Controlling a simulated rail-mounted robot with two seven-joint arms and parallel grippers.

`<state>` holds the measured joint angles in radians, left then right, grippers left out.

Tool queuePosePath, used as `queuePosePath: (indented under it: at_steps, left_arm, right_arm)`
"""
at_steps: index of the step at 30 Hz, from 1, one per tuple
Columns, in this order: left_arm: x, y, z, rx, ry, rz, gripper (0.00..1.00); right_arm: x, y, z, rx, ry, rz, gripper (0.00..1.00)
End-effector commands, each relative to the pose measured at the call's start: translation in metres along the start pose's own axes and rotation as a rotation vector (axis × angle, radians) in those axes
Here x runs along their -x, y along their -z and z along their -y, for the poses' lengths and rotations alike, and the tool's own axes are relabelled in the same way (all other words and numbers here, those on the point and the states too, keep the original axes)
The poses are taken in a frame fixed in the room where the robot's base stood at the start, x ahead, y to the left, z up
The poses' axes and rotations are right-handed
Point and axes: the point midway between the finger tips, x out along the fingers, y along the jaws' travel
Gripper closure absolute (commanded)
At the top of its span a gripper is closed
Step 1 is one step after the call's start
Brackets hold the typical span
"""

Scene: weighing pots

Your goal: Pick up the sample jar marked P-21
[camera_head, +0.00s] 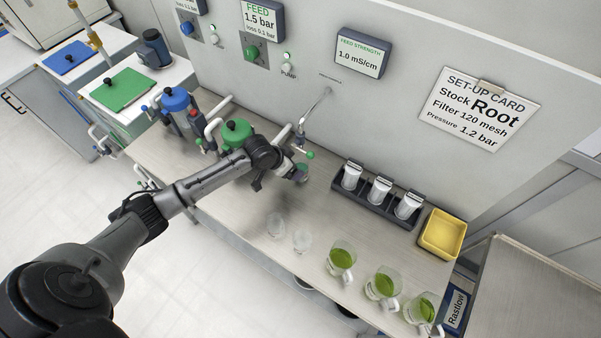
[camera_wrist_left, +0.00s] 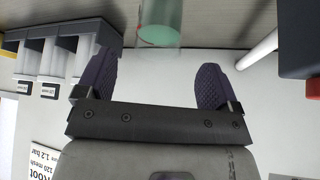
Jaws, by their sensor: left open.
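My left gripper (camera_head: 297,174) is over the bench, below the wall tap. In the left wrist view its two dark purple finger pads (camera_wrist_left: 155,75) stand wide apart with nothing held. A clear jar with a green disc-like part (camera_wrist_left: 158,35) is just beyond the fingertips, roughly centred between them; its far end is cut off. In the head view a green patch (camera_head: 302,168) shows beside the gripper, mostly hidden by it. Two clear empty vessels (camera_head: 276,225) (camera_head: 303,241) stand nearer the bench's front. No P-21 marking is readable. My right gripper is not in view.
A dark rack (camera_head: 375,208) holds three white filter cups, with a yellow tray (camera_head: 442,234) at its right. A green-topped pot (camera_head: 237,132) and blue-topped pot (camera_head: 175,102) stand left. The tap (camera_head: 318,105) is close above.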

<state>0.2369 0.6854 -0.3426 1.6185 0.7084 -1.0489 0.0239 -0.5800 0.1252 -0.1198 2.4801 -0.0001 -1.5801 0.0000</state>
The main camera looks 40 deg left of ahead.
Motion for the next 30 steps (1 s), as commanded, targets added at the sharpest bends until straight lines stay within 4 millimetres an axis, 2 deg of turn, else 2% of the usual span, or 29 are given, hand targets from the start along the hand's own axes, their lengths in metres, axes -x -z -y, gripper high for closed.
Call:
queuePosePath:
  at_steps: [3,11,21,30]
  left_arm:
    - [-0.013,0.0,0.0,0.002,0.001,0.001,0.13]
    - [-0.026,-0.001,-0.001,-0.001,0.0,0.001,0.13]
    - [-0.067,-0.001,-0.002,0.0,0.0,0.001,0.13]
    - [-0.072,-0.001,-0.001,-0.002,0.001,0.002,0.13]
  right_arm:
    - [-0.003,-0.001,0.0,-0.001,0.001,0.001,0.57]
    - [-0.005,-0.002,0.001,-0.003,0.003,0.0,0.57]
    - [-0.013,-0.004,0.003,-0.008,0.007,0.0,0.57]
    - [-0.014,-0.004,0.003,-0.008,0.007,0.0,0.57]
